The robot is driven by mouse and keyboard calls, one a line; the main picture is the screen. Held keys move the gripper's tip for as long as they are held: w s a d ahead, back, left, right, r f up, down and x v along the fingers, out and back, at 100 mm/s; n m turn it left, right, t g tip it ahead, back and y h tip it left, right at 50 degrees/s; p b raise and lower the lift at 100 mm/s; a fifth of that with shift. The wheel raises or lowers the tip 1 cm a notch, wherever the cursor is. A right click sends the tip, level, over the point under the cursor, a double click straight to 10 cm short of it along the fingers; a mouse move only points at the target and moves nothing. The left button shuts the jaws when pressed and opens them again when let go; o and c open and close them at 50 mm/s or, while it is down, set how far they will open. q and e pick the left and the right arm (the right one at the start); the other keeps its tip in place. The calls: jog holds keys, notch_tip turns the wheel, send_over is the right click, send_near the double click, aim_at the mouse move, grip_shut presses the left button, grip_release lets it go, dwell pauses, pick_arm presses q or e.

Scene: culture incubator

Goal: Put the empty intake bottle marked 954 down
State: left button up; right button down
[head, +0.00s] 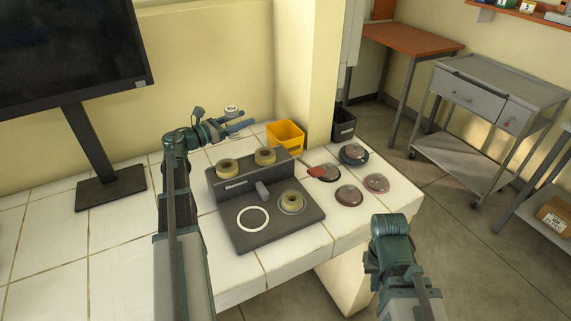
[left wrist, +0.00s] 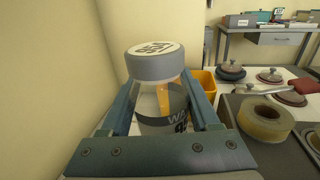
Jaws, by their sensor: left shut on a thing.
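My left gripper (head: 236,127) is shut on a bottle (head: 232,110), at the back of the white tiled bench near the wall. In the left wrist view the bottle (left wrist: 158,100) stands upright between the two fingers. It has a grey cap with a white marked top and a clear body with a dark-lettered label. The marking is only partly readable, and the bottle's base is hidden. I cannot tell whether it touches the bench. Of my right arm only links show at the lower right; its fingers are not in view.
A dark device (head: 238,196) with tan rings stands right of my left forearm. A yellow bin (head: 286,138) and a dark bin (head: 344,124) are at the back. Several lidded round pieces (head: 349,195) lie on the right. A monitor (head: 70,50) stands left; tiles near it are clear.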

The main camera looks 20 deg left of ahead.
pick_arm(q)
jog(key=shift+f+b, duration=5)
jog(key=shift+f, duration=0.1)
jog(key=shift+r, duration=0.15)
jog(key=o, duration=1)
jog(key=shift+f, duration=0.2)
jog(key=o, duration=0.5)
jog(key=shift+c, duration=0.2)
